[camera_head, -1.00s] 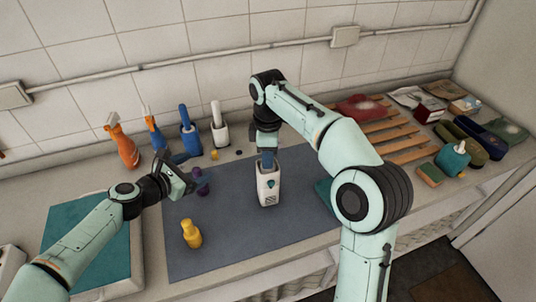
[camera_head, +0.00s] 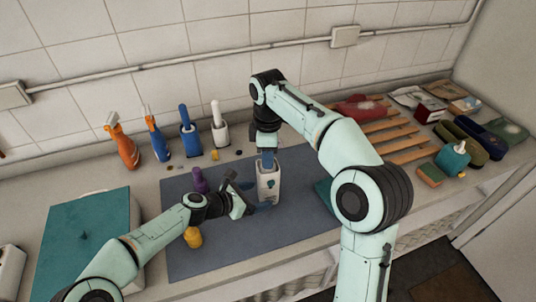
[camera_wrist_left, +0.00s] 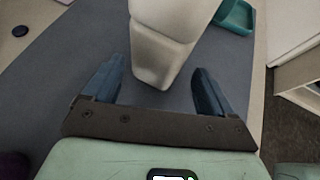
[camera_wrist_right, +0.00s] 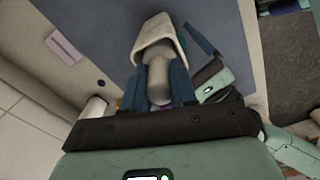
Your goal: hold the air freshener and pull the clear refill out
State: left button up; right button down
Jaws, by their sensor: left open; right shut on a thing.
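The white air freshener (camera_head: 269,186) stands upright on the dark blue mat (camera_head: 300,222). My right gripper (camera_head: 267,160) is above it, pointing down, shut on the clear refill (camera_wrist_right: 158,78). In the right wrist view the refill looks grey and its far end sits in the freshener's open top (camera_wrist_right: 155,32). My left gripper (camera_head: 262,206) is open low at the freshener's left side. In the left wrist view, the freshener's body (camera_wrist_left: 165,45) lies ahead, between the two open fingers (camera_wrist_left: 158,85). I cannot tell whether they touch it.
A purple bottle (camera_head: 199,180) and a yellow bottle (camera_head: 193,237) stand on the mat near my left arm. Spray bottles (camera_head: 125,148) and brushes in holders (camera_head: 190,138) line the wall. A wooden rack (camera_head: 395,130) is at the right.

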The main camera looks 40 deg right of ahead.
pick_arm(q)
jog(key=shift+x, duration=2.15)
pick_arm(e)
jog(key=shift+a, duration=0.1)
pick_arm(q)
jog(key=shift+s, duration=0.1)
jog(key=shift+c, duration=1.2)
jog(key=o, duration=0.5)
jog(key=shift+c, duration=0.2)
jog(key=c, duration=0.7)
